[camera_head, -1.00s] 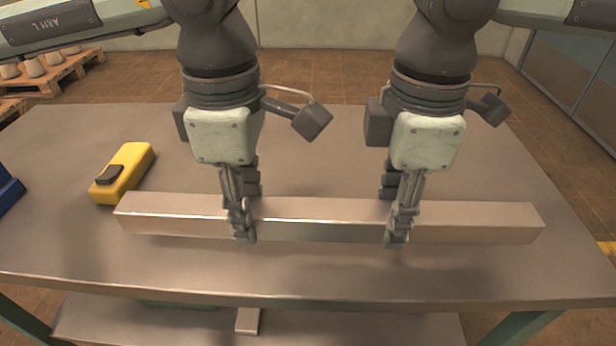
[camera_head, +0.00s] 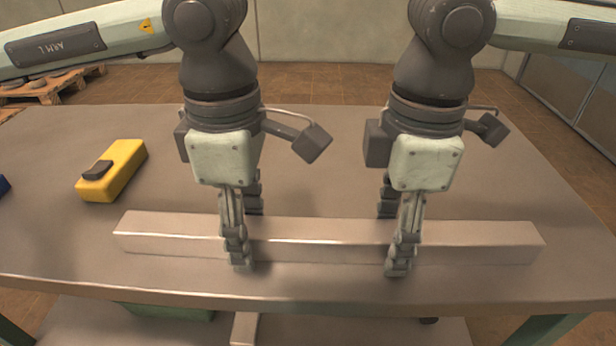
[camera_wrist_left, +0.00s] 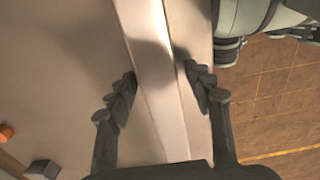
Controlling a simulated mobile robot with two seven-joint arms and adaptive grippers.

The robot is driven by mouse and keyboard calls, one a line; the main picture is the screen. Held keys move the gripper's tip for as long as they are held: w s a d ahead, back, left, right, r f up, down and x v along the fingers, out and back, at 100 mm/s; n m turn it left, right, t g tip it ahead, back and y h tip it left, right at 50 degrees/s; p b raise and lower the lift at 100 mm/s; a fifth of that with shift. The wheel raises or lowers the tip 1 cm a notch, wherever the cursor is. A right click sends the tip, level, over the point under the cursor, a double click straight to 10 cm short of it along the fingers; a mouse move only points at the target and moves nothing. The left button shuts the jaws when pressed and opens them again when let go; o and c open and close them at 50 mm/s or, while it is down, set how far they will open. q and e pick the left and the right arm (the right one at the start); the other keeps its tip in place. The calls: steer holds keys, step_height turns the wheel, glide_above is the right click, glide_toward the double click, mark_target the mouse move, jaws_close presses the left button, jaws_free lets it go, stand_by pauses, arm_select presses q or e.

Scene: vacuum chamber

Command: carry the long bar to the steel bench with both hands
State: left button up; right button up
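The long bar (camera_head: 320,241) is a pale metal beam lying crosswise in the head view, level and above or on a grey table top (camera_head: 320,150); I cannot tell how large any gap beneath it is. My left gripper (camera_head: 243,236) grips it left of its middle, with one finger on the near side and one behind. My right gripper (camera_head: 394,240) straddles it the same way, right of the middle. In the left wrist view, the bar (camera_wrist_left: 160,70) runs between the fingers of my left gripper (camera_wrist_left: 158,78). The far fingers are partly hidden behind the bar.
A yellow device (camera_head: 118,170) with a dark knob lies on the table at left. A blue object (camera_head: 4,186) shows at the left edge. A wooden pallet (camera_head: 50,88) stands on the floor behind. A lower shelf (camera_head: 340,330) shows below.

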steer(key=shift+r, duration=0.1)
arm_select(q)
step_height(320, 180, up, 12)
arm_select(e)
step_height(320, 180, up, 12)
stand_by(0.8)
arm_select(q)
steer(key=shift+s, duration=0.1)
arm_select(e)
steer(key=shift+s, duration=0.15)
